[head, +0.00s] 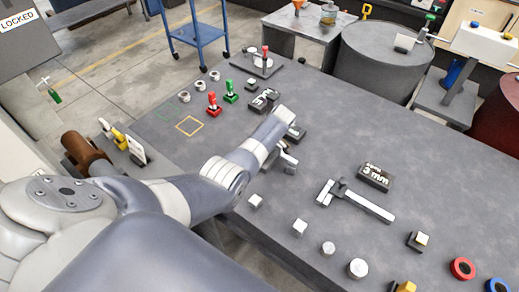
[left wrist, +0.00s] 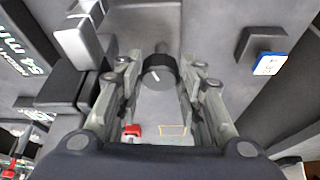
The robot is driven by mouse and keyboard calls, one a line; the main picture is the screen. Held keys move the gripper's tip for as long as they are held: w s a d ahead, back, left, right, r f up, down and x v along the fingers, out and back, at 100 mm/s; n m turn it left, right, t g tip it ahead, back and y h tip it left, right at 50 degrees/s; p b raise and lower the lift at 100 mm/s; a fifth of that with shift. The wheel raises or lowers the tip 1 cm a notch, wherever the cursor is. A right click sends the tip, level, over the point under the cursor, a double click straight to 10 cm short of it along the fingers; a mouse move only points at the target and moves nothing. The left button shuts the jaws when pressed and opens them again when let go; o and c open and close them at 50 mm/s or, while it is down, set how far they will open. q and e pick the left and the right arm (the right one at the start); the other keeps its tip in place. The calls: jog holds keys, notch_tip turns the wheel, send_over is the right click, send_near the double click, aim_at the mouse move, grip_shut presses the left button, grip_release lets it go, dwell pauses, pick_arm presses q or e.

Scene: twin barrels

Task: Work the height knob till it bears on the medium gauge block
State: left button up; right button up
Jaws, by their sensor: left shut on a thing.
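A round dark knob (left wrist: 160,75) with a white pointer line sits between the fingers of my left gripper (left wrist: 162,92) in the left wrist view; the gripper is shut on it. In the head view my left gripper (head: 286,150) reaches down to the bench and its fingers mostly hide the knob. A dark block with white lettering (left wrist: 22,50), seemingly "54 mm MEDIUM", is at the left of the left wrist view. A pale metal piece (left wrist: 76,42) and a dark block (left wrist: 65,88) stand beside the fingers. Whether anything bears on the lettered block cannot be told.
On the bench (head: 330,130) are lettered dark blocks (head: 264,100), another block (head: 375,177), a caliper-like tool (head: 355,200), red (head: 213,104) and green (head: 231,92) clamps and several small metal pieces. A yellow outlined square (head: 190,125) is empty. A grey drum (head: 385,65) stands behind.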

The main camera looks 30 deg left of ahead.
pick_arm(q)
jog(key=o, duration=1.1)
jog(key=shift+c, duration=0.2)
jog(key=shift+r, duration=0.1)
jog(key=shift+w+r, duration=0.15)
jog(key=shift+r, duration=0.05)
jog(key=shift+d+r, duration=0.15)
jog(key=shift+r, duration=0.3)
jog(key=v, duration=0.6)
jog(key=shift+s+d, duration=0.2)
jog(key=shift+s, duration=0.2)
jog(key=shift+r, duration=0.1)
